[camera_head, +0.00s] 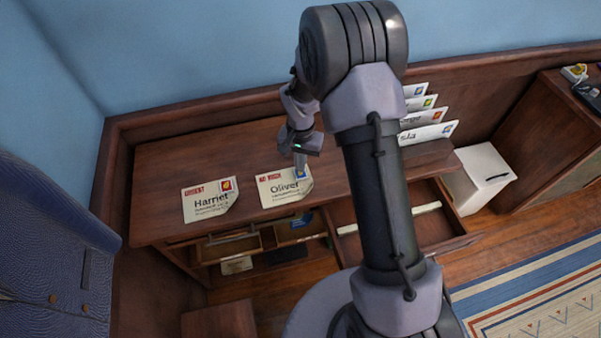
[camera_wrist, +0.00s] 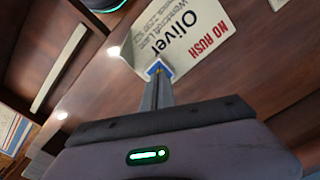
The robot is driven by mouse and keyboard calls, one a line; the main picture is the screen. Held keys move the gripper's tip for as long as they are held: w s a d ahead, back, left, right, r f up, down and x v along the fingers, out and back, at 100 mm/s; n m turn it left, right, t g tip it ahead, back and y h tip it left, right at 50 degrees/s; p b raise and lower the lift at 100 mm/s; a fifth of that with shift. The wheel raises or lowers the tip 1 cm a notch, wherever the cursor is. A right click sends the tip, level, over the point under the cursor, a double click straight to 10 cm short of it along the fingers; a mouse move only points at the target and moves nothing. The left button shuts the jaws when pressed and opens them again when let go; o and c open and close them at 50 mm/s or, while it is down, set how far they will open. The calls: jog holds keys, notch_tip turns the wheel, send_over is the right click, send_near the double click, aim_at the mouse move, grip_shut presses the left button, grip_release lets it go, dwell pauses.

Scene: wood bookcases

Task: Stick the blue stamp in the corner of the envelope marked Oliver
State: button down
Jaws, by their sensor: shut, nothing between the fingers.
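The cream envelope marked Oliver (camera_head: 275,188) lies on the wooden desk top, with red "NO RUSH" print; it also shows in the wrist view (camera_wrist: 178,38). The small blue stamp (camera_wrist: 154,67) is at its corner, right under my fingertips. In the head view the stamp (camera_head: 301,173) is at the upper right corner, partly hidden by my fingers. My gripper (camera_wrist: 158,84) is shut with nothing between its fingers, and the tips touch or nearly touch the stamp. I cannot tell how firmly the stamp sits on the paper.
The envelope marked Harriet (camera_head: 208,203), with a red and yellow stamp, lies to the left. Several envelopes (camera_head: 420,115) stand in a rack (camera_head: 428,152) at the right. Drawers below are pulled open, including a wide one (camera_head: 405,232). A white box (camera_head: 480,180) stands right of the desk.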

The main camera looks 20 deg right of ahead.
jog(key=shift+f+b, duration=0.85)
jog(key=shift+f, duration=0.1)
dwell(1.0)
jog(key=shift+r, duration=0.1)
jog(key=shift+r+p, duration=2.3)
jog(key=shift+r, duration=1.15)
